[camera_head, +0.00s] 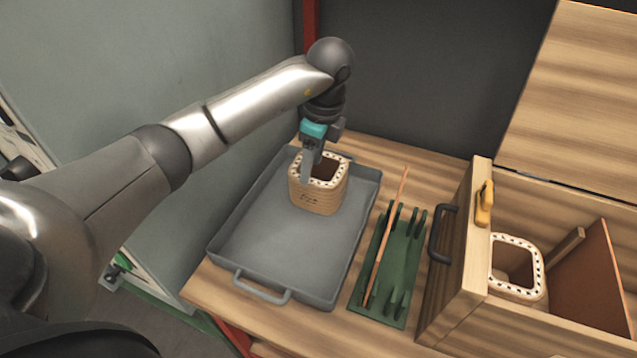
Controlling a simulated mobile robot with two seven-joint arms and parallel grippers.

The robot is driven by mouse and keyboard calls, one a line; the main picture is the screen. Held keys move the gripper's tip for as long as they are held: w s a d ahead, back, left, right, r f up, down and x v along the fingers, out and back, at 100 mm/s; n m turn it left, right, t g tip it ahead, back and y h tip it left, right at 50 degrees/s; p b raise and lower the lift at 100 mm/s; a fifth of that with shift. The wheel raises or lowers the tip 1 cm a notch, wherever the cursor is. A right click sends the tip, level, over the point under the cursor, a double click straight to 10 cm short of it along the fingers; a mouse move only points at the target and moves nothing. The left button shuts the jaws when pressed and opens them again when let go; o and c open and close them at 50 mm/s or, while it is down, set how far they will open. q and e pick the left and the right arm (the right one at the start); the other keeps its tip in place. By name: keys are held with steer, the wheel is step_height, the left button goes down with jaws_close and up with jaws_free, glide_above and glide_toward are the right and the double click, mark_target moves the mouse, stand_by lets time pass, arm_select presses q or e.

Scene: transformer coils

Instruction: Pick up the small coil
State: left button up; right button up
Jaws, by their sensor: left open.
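A tan, square-ringed coil (318,197) with a dotted white top rim stands upright at the far end of the grey tray (290,258). My left gripper (311,170) points down at this coil's near-left rim, and its fingers cover part of the rim and opening. The gripper is open; I cannot tell whether a finger reaches inside the coil or touches it. A second, similar coil (517,290) stands in the wooden crate (455,290) at the right. Which coil is smaller is hard to tell. My right gripper is not in view.
A green rack (397,262) with upright prongs and a thin copper-coloured rod (385,240) lies between tray and crate. The crate has a black handle (441,234), a yellow latch (484,204) and a raised lid (585,100). A grey wall is close at left. The tray's near part is empty.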

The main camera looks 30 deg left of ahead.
mark_target(309, 190)
arm_select(q)
steer(key=f, duration=0.3)
steer(key=shift+a+f, duration=0.1)
steer(key=shift+a, duration=0.15)
steer(key=shift+f, duration=0.15)
steer(key=f+b, duration=0.1)
steer(key=f, duration=0.3)
steer(key=shift+s+a+f+b, duration=0.1)
steer(key=shift+s+f+b, duration=0.1)
steer(key=shift+b, duration=0.15)
steer(key=shift+a+f, duration=0.1)
steer(key=shift+f, duration=0.2)
jaws_close()
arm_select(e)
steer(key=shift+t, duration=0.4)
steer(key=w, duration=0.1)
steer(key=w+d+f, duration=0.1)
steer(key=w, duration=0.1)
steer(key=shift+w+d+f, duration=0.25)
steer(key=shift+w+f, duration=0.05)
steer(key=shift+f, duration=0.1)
arm_select(q)
steer(key=shift+w+r, duration=0.1)
steer(key=shift+r, duration=0.05)
